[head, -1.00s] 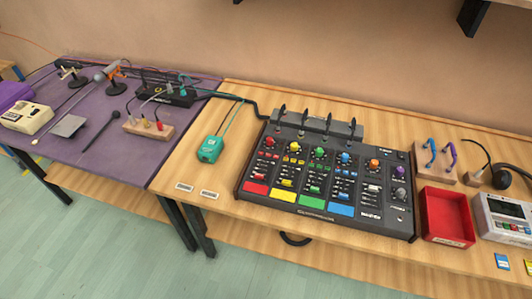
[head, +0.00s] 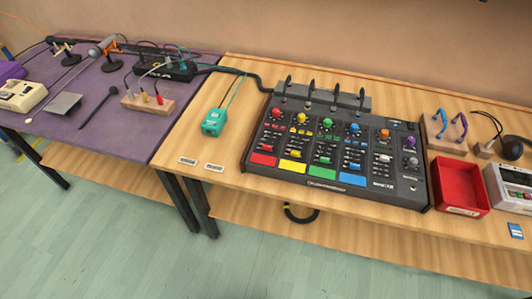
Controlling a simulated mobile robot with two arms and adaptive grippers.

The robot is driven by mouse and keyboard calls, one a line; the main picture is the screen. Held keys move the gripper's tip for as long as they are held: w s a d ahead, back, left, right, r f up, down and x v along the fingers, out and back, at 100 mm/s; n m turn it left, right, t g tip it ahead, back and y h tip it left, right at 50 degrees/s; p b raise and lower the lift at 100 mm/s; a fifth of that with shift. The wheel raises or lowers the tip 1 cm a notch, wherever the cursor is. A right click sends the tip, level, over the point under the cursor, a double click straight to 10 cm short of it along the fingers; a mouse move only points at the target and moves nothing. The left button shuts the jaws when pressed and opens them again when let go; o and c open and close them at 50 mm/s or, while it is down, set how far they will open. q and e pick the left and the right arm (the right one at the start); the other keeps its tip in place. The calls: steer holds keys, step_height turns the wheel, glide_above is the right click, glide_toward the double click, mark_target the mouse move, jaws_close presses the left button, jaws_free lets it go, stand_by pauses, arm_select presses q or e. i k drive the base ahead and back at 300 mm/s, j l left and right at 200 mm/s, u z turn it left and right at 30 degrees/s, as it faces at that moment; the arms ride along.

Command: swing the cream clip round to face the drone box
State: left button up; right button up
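On the purple-topped table (head: 60,128) at the left, a small stand near the back edge carries a cream or tan clip (head: 63,47). It is small, and I cannot tell exactly which way it faces. An orange clip (head: 107,43) is on another stand to its right. No label is readable as the drone box. A teal box (head: 213,123) with a cable lies on the wooden table, a black box (head: 166,73) with cables sits on the purple top, and a cream box (head: 22,95) is at the far left. Neither of my grippers is in view.
A black mixer (head: 408,188) with coloured pads fills the middle of the wooden table (head: 185,138). A red tray (head: 460,209), a grey device (head: 512,190) and blue and purple hooks (head: 450,128) stand to the right. Green floor (head: 100,240) is clear in front.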

mark_target(69, 48)
steer(key=u, duration=1.3)
steer(key=z, duration=0.55)
steer(key=i+j+z, duration=0.35)
steer(key=j+z, duration=0.15)
steer(key=j, duration=0.2)
steer(key=i+j+z, duration=0.25)
steer(key=j+z, duration=0.25)
steer(key=j, duration=0.25)
